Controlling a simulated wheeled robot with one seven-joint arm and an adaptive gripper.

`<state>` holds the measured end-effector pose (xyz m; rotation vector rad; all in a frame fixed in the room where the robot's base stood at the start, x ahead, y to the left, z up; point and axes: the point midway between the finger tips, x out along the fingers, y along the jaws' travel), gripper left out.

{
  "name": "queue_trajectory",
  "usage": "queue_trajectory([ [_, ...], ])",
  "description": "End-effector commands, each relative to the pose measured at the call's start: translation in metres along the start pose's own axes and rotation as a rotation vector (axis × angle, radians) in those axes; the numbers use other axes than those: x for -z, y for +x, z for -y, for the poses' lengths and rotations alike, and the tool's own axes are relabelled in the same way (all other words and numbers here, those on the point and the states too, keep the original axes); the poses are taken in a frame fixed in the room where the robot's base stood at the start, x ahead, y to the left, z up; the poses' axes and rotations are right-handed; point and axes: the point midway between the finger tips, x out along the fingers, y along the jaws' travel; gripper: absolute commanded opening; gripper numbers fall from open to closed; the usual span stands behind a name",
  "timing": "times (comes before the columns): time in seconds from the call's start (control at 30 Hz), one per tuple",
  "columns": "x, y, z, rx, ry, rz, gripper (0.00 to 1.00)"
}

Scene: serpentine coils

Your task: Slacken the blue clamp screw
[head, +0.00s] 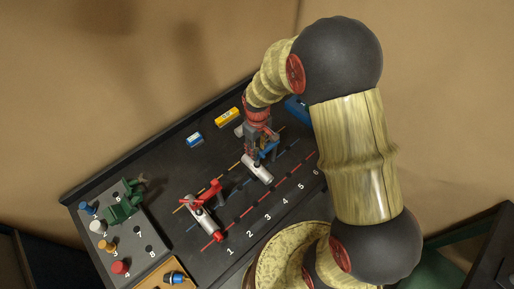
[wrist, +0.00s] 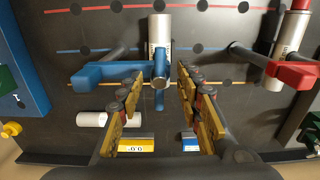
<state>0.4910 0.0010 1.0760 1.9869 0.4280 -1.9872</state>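The blue clamp (wrist: 105,73) is in the wrist view. Its arm reaches left from a silver screw hub (wrist: 160,68), and a short blue piece hangs below the hub. A white cylinder (wrist: 160,32) lies just beyond it. My gripper (wrist: 158,103) is open, with its two yellow-padded fingers apart on either side of the blue piece below the hub. I see nothing held; contact cannot be told. In the head view my gripper (head: 262,150) is over the blue clamp (head: 270,149) and partly hides it, with the white cylinder (head: 257,168) just in front.
A red clamp (head: 212,193) on another cylinder stands to the left on the dark board, which has coloured dotted lines and numbers. A yellow box (head: 227,117) and a blue-white box (head: 194,139) lie behind. A grey panel (head: 140,244) holds coloured knobs and a green piece (head: 122,208).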

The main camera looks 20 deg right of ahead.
Motion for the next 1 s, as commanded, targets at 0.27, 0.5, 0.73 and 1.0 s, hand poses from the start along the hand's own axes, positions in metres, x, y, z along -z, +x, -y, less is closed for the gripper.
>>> queue_trajectory([
  [0.27,0.001,-0.014,-0.001,-0.002,0.0,-0.003,0.35],
  [0.5,0.001,-0.06,0.0,-0.002,0.0,-0.004,0.35],
  [0.73,0.001,-0.101,0.0,-0.001,0.0,-0.003,0.35],
  [1.0,0.0,-0.119,0.0,0.0,0.0,0.0,0.35],
])
